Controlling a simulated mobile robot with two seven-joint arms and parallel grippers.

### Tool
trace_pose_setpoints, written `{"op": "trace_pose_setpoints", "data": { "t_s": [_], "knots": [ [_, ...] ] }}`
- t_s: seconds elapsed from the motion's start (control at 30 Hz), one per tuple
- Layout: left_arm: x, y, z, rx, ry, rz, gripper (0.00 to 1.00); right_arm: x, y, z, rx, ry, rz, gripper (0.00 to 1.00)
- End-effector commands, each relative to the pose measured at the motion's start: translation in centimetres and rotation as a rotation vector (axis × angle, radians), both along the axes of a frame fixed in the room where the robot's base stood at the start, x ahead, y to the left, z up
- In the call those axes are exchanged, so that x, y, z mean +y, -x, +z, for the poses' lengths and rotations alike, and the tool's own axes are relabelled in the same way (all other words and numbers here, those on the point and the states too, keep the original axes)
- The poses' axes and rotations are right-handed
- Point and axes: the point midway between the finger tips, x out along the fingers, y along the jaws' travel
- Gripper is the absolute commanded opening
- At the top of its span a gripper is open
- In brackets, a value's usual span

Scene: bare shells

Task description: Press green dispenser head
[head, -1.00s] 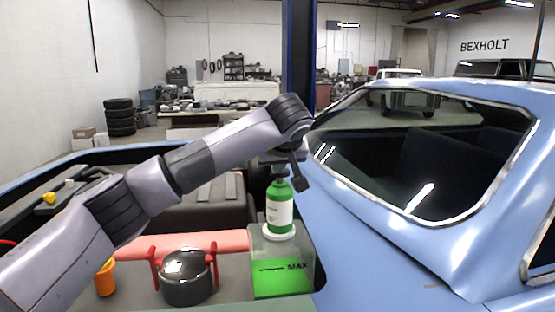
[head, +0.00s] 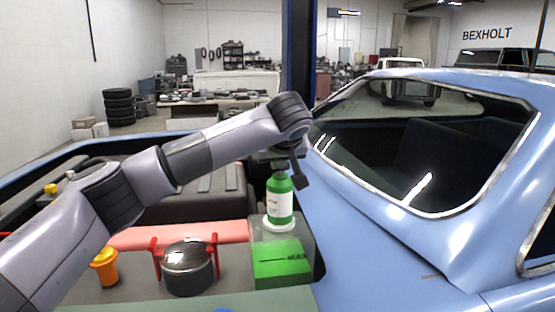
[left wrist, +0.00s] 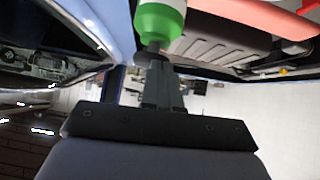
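The green dispenser bottle (head: 279,204) has a white label and a dark head (head: 279,165). The dark head partly overlaps the fingertips there. My right gripper is not in view.
A metal pot (head: 188,270) with red handles and an orange item (head: 104,267) stand left of the box. The blue car body (head: 400,245) rises close on the right. A blue edge shows at the bottom.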

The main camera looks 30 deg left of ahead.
Motion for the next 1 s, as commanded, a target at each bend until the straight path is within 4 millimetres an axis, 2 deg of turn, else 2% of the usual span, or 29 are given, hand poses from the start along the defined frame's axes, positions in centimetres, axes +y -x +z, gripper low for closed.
{"op": "trace_pose_setpoints", "data": {
  "t_s": [0.03, 0.13, 0.2, 0.5, 0.7, 1.0],
  "knots": [
    [0.0, 0.1, 1.3, 0.0, -0.001, 0.001, 0.0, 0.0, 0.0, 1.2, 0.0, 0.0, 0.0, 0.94],
    [-0.3, 0.6, 3.8, -0.01, 0.0, -0.002, 0.0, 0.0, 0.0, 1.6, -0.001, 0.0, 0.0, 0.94],
    [-1.2, 1.8, 4.1, -0.01, 0.0, -0.005, 0.0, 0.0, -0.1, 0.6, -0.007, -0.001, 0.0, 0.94],
    [-3.8, 5.6, 8.3, -0.009, 0.001, -0.004, 0.0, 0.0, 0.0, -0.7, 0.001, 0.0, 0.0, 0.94],
    [-4.4, 6.7, 9.4, -0.006, 0.001, -0.002, 0.0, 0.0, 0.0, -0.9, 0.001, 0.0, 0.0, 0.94],
    [-4.5, 6.8, 9.5, -0.006, 0.001, -0.002, 0.0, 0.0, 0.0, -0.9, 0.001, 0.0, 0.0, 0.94]
  ]
}}
